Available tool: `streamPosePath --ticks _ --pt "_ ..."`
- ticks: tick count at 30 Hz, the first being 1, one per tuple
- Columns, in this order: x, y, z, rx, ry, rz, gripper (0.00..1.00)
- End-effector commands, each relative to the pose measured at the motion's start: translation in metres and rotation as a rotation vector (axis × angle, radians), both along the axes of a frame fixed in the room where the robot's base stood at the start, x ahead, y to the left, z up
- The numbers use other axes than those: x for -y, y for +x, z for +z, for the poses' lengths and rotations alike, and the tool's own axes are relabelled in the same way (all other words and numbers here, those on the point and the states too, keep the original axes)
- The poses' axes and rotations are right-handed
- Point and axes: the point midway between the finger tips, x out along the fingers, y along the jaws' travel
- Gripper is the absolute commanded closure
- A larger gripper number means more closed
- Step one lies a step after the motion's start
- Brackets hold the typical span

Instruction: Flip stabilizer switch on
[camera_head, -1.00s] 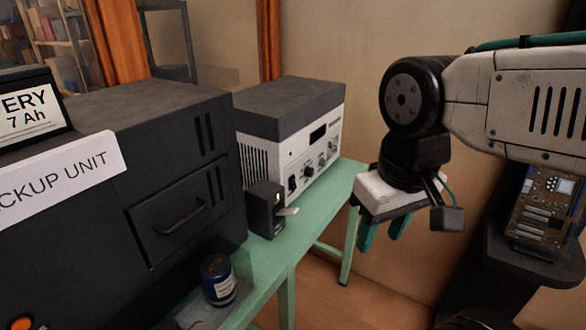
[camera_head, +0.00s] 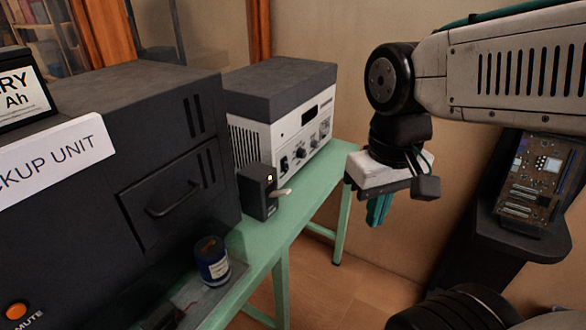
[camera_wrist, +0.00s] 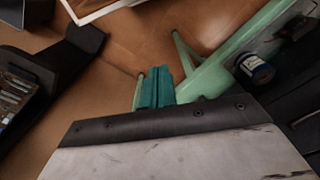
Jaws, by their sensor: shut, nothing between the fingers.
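A white-fronted instrument with a dark grey top (camera_head: 280,95) stands on the green table, with knobs, a dark display and a black switch (camera_head: 284,165) on its front. A small black box (camera_head: 257,192) with a pale lever (camera_head: 282,192) and a small light stands in front of it. I cannot tell which one is the stabilizer, nor read the switch's position. My gripper (camera_head: 378,210) hangs in the air to the right of the table, its teal fingers shut together and empty, pointing down. The fingers (camera_wrist: 155,88) also show in the wrist view, apart from anything.
A large dark backup unit (camera_head: 110,150) with a drawer handle fills the left. A blue can (camera_head: 213,260) stands near the front edge of the green table (camera_head: 305,200). A dark stand with a circuit board (camera_head: 535,180) is at the right. Open floor lies between.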

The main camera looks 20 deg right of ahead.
Motion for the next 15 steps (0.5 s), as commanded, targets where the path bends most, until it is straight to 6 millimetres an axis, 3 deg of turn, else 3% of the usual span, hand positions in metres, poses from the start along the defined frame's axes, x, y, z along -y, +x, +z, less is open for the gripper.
streamPosePath --ticks 8,15 --pt "0.0 0.029 -0.039 -0.193 0.218 -0.263 1.0" --pt "-0.007 0.071 -0.068 -0.306 0.492 -0.59 1.0"
